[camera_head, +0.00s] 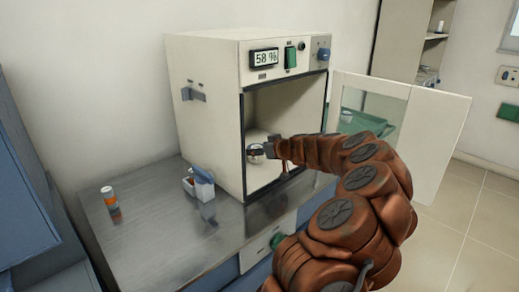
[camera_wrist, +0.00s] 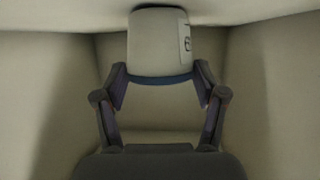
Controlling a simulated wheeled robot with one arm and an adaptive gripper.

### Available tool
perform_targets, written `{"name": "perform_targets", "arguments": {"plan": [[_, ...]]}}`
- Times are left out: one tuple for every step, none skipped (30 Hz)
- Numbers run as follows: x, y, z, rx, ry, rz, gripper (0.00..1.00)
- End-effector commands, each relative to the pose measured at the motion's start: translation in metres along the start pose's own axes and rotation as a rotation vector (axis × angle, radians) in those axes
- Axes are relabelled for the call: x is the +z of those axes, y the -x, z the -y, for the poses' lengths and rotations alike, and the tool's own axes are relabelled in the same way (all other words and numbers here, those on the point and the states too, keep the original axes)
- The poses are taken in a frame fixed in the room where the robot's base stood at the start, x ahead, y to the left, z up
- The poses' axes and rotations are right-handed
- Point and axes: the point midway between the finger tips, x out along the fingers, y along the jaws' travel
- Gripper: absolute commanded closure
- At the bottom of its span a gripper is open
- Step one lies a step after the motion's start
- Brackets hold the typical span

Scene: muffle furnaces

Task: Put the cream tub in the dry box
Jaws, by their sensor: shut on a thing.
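The cream tub (camera_wrist: 160,42), pale with a dark blue band at its near end and a small dark mark on its side, is between the fingertips of my gripper (camera_wrist: 161,80) in the wrist view. My gripper (camera_head: 262,150) is shut on it and reaches through the open front of the dry box (camera_head: 205,125). In the head view the tub is small and partly hidden by the gripper. The dry box has a display reading 58 %. Its glass-paned door (camera_head: 440,130) stands open to the right. I cannot tell whether the tub touches the box floor.
The dry box stands on a metal-topped bench (camera_head: 165,235). An orange bottle with a white cap (camera_head: 110,200) and a small white container with blue items (camera_head: 199,184) stand to its left. A green surface (camera_head: 365,122) shows behind the door.

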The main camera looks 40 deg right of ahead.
Motion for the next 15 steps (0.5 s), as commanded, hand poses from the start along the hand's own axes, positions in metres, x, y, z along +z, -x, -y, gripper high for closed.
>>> {"name": "perform_targets", "arguments": {"plan": [[-0.0004,0.0002,-0.0001,0.000,0.000,0.000,0.70],[-0.0004,0.0002,-0.0001,0.000,0.000,0.000,0.70],[-0.0003,0.0002,-0.0001,0.000,0.000,0.000,0.70],[-0.0001,0.0001,-0.0001,0.000,0.000,0.000,0.70],[0.0003,-0.0001,-0.0001,0.000,0.000,0.000,0.70],[0.0012,-0.0005,-0.0001,0.000,0.000,0.000,0.70],[0.0019,-0.0008,-0.0001,0.000,0.000,0.000,0.70],[0.0024,-0.0010,0.0000,0.000,0.000,0.000,0.70],[0.0029,-0.0012,-0.0001,0.000,0.000,0.000,0.70],[0.0033,-0.0014,-0.0001,0.000,0.000,0.000,0.70],[0.0037,-0.0016,-0.0001,0.000,0.000,0.000,0.70],[0.0042,-0.0018,0.0000,0.000,0.000,0.000,0.70],[0.0046,-0.0019,-0.0001,0.000,0.000,-0.001,0.70],[0.0035,-0.0015,-0.0001,0.000,0.000,0.000,0.27],[0.0034,-0.0014,0.0000,0.000,-0.001,0.000,0.22]]}}
